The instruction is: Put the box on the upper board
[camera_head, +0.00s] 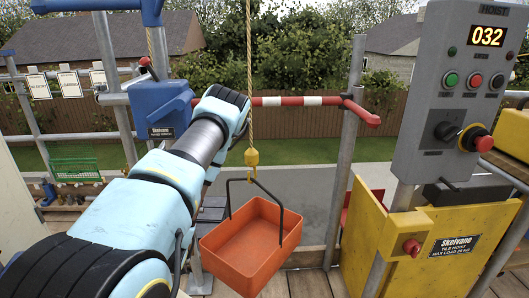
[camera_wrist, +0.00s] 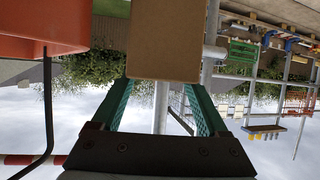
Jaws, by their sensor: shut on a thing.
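In the wrist view, which is upside down, my gripper (camera_wrist: 164,84) has green fingers shut on a plain brown box (camera_wrist: 164,40), one finger on each side. The box hides the fingertips and part of the view beyond. In the head view my arm reaches forward and hides the gripper and the box. A brown board (camera_wrist: 265,128) with small yellow things along it shows far off at the right of the wrist view. I cannot tell whether it is the upper board.
An orange tray (camera_head: 255,240) hangs from a yellow rope close to the right of my arm; its side (camera_wrist: 40,28) also fills a wrist view corner. A grey control panel (camera_head: 455,90) and yellow hoist housing (camera_head: 440,245) stand right. A red-white bar (camera_head: 300,101) crosses behind.

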